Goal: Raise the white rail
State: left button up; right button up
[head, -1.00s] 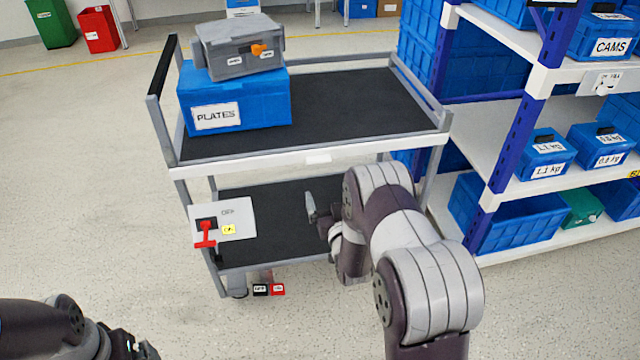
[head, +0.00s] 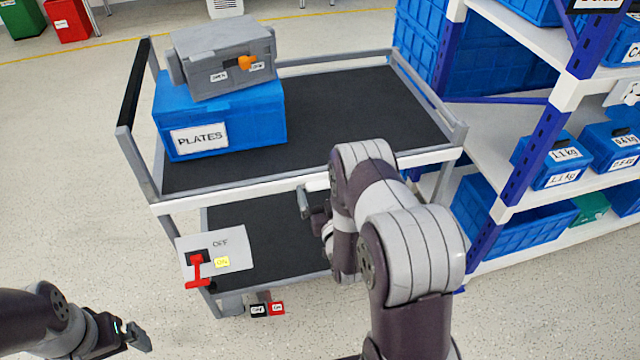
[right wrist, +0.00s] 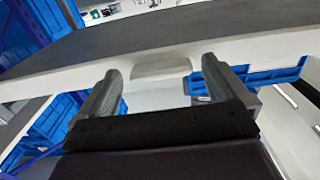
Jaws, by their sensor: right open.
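The white rail (head: 235,187) runs along the front edge of the cart's black top shelf (head: 345,115), level with or below its surface. In the right wrist view the rail (right wrist: 250,54) crosses in front of my fingers, with a pale tab (right wrist: 160,66) on it between them. My right gripper (head: 308,196) is open and empty, just below and in front of the rail, near its middle; contact cannot be told. Its arm hides the rail's right-middle part. My left gripper (head: 136,336) is low at the left, away from the cart; its jaws are unclear.
A blue PLATES crate (head: 225,125) with a grey box (head: 222,62) on top stands on the shelf's left. A panel (head: 228,248) with a red switch handle (head: 197,272) hangs below. Blue shelving (head: 530,150) stands close on the right. The floor at left is clear.

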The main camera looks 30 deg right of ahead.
aim_at(324, 172)
jog(key=shift+s, duration=0.1)
jog(key=shift+c, duration=0.3)
jog(key=c, duration=1.5)
jog(key=shift+o, duration=0.2)
notch_tip(324, 172, up, 7)
jog(key=p, duration=0.5)
jog(key=shift+r+p, duration=0.15)
jog(key=shift+p, duration=0.15)
jog(key=o, duration=1.5)
jog(key=shift+f, duration=0.2)
